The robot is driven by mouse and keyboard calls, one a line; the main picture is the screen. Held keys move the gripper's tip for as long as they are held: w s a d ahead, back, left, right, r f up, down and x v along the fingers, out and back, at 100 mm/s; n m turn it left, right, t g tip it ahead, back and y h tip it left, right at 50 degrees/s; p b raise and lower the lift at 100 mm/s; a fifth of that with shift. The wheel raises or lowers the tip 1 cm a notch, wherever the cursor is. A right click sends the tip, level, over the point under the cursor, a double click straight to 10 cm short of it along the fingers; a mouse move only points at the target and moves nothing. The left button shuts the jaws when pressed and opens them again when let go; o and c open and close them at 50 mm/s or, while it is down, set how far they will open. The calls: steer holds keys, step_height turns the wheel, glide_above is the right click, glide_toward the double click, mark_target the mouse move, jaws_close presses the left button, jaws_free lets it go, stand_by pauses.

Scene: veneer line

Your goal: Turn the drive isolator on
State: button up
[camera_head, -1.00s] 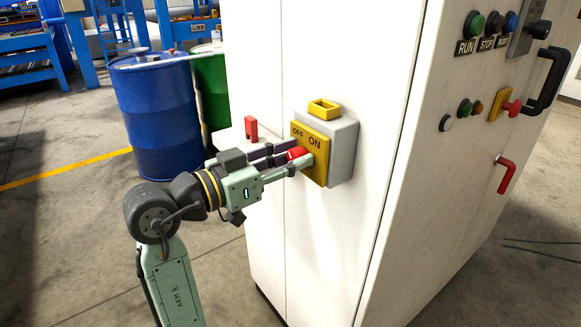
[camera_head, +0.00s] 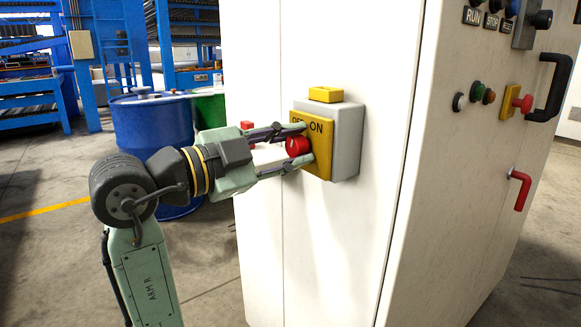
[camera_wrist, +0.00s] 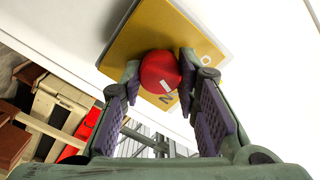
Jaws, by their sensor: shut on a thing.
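The drive isolator is a grey box (camera_head: 347,137) with a yellow face plate (camera_head: 319,158) on the white cabinet's side. The plate reads OFF and ON; OFF is partly covered by a finger in the head view. Its red round knob (camera_head: 297,146) sits between the fingers of my gripper (camera_head: 303,144), one above and one below. In the wrist view the knob (camera_wrist: 160,72) is held between both fingertips, and its white mark points toward the ON lettering. My gripper (camera_wrist: 160,68) is shut on the knob.
A yellow bracket (camera_head: 325,94) tops the isolator. The white cabinet (camera_head: 330,230) carries push buttons (camera_head: 478,91), a black handle (camera_head: 552,87) and a red lever (camera_head: 521,190) on its other face. A blue drum (camera_head: 150,128) and a green drum (camera_head: 209,109) stand behind my arm.

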steer(key=m+b, duration=0.3)
steer(key=m, duration=0.2)
steer(key=shift+f+b, duration=0.15)
steer(key=shift+b, duration=0.15)
steer(key=shift+m, duration=0.4)
steer(key=o, duration=1.2)
steer(key=v, duration=1.2)
